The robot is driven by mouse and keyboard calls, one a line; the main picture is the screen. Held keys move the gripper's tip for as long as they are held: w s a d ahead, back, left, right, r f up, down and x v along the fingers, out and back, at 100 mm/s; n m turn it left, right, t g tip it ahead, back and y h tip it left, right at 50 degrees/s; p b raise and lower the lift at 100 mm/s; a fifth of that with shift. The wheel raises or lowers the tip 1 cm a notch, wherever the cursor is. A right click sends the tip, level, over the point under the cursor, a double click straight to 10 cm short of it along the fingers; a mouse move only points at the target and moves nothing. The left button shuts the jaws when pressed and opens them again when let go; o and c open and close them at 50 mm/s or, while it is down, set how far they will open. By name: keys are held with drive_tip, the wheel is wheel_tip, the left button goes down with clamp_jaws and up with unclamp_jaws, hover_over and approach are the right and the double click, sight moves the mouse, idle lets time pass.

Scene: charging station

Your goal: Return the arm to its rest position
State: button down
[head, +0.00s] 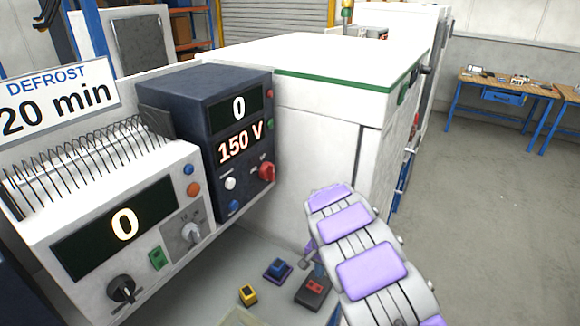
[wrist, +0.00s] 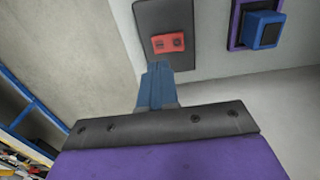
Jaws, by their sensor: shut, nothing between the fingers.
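My arm, in grey segments with purple pads, reaches in from the lower right of the head view. My gripper (wrist: 157,72) shows in the wrist view as blue fingers, shut with nothing held. Its tips appear beside a dark plate with a red socket block (wrist: 168,42), but I cannot tell whether they touch it. In the head view the gripper is mostly hidden behind the arm, near the same dark block with its red face (head: 314,287).
A blue block in a purple frame (head: 278,268) and a yellow block (head: 248,294) sit near the gripper. A dark 150 V unit (head: 225,90) and a white unit reading 0 (head: 75,270) stand left. A white cabinet (head: 330,130) is behind. Open floor (head: 480,210) lies right.

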drive_tip(key=s+d+r+n, duration=0.1)
drive_tip(key=s+d+r, duration=0.3)
drive_tip(key=s+r, duration=1.3)
drive_tip(key=s+a+r+n+g, duration=0.1)
drive_tip(key=s+a+r+n, duration=0.1)
drive_tip(key=s, duration=1)
drive_tip(key=s+a+r+n, duration=0.2)
drive_tip(key=s+r+n, duration=0.2)
drive_tip(key=s, duration=0.9)
drive_tip(key=shift+r+g, duration=0.15)
drive_tip(key=shift+g, duration=0.25)
